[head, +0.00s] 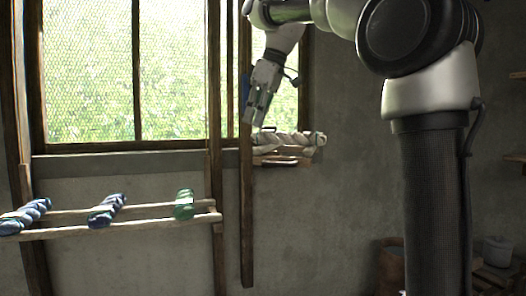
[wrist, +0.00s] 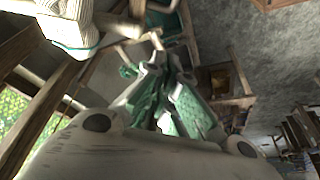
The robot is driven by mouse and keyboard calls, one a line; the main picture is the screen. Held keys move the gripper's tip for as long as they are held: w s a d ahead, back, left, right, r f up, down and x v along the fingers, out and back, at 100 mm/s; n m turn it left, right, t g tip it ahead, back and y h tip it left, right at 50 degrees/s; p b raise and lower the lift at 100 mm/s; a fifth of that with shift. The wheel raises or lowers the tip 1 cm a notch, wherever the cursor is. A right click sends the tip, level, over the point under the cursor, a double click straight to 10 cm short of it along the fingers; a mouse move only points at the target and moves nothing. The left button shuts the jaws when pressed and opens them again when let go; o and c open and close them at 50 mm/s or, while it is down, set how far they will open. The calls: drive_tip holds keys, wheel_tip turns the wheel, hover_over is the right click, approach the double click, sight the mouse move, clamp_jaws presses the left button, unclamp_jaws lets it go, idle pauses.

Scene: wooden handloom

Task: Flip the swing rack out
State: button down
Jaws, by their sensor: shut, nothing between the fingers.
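A wooden rack of two rails (head: 130,225) reaches left from an upright post, with twisted blue and green skeins across it. A second, shorter rack (head: 280,159) carries pale skeins (head: 290,140) below the window's right edge. I cannot tell for sure which is the swing rack. My gripper (head: 260,117) is shut and empty, pointing down just above the left end of the pale skeins, beside a vertical wooden post (head: 247,200). Contact with either cannot be made out. In the wrist view the shut fingers (wrist: 160,50) show near a pale skein (wrist: 70,28).
A large meshed window (head: 130,75) fills the wall behind the racks. A brown bucket (head: 391,264) and a grey pail (head: 497,250) stand at the lower right. The wall between the vertical post and the bucket is bare.

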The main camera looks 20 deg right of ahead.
sight(254, 151)
drive_tip(key=shift+n, duration=0.3)
drive_tip(key=shift+w+f, duration=0.15)
drive_tip(key=shift+f, duration=1.4)
drive_tip(key=shift+w+f, duration=0.15)
drive_tip(key=shift+f, duration=1.4)
drive_tip(key=shift+w+f, duration=0.15)
drive_tip(key=shift+f, duration=1.4)
